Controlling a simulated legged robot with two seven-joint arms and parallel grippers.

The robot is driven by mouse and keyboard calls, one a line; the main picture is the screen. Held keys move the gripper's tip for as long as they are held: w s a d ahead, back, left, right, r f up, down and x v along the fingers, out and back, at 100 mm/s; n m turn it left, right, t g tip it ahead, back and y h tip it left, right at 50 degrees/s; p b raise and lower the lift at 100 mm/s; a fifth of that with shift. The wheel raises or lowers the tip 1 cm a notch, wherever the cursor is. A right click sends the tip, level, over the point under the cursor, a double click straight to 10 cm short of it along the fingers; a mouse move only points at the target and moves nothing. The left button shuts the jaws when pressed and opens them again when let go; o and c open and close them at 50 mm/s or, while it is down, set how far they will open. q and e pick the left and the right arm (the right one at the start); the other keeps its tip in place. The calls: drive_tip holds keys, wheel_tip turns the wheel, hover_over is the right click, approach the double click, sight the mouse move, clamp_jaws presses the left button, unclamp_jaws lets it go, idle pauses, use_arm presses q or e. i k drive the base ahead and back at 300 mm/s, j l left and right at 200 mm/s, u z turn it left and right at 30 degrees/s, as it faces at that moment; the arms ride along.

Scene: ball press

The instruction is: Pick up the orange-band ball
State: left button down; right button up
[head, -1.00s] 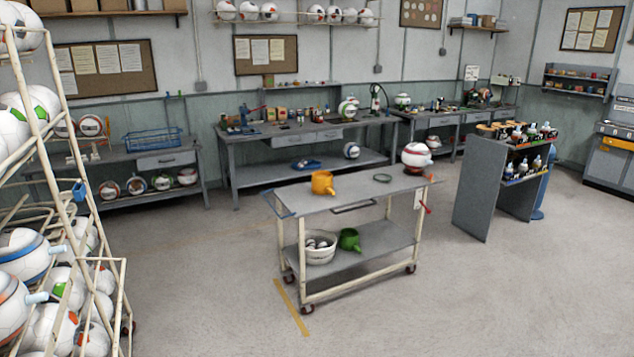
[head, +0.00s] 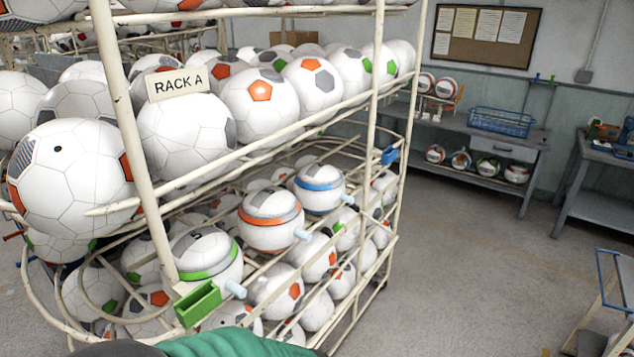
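The orange-band ball (head: 270,221) sits on the middle level of the rack, near the front edge. It is white with an orange stripe around its upper part, and a pale blue peg sticks out at its lower right. A blue-band ball (head: 319,188) is behind it to the right, and a green-band ball (head: 205,258) is in front of it to the left. Both have similar pale pegs. Neither of my grippers shows in the head view.
The cream metal rack (head: 137,130) labelled RACK A has upright posts and rails in front of the balls. A green bin (head: 198,304) hangs at its front. Plain footballs fill the upper shelf. Open floor (head: 455,260) lies to the right, with a cart corner (head: 612,285) beyond.

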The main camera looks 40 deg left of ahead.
sight(271, 219)
drive_tip(key=i+u, duration=0.25)
drive_tip(key=u, duration=0.15)
drive_tip(key=i+l+u, duration=0.2)
drive_tip(key=u, duration=0.25)
drive_tip(key=i+l+u, duration=0.25)
drive_tip(key=u, duration=0.15)
drive_tip(key=i+l+u, duration=0.2)
drive_tip(key=u, duration=0.25)
drive_tip(key=i+l+u, duration=0.1)
drive_tip(key=l+u, duration=0.3)
drive_tip(key=i+l+u, duration=0.1)
drive_tip(key=l+u, duration=0.35)
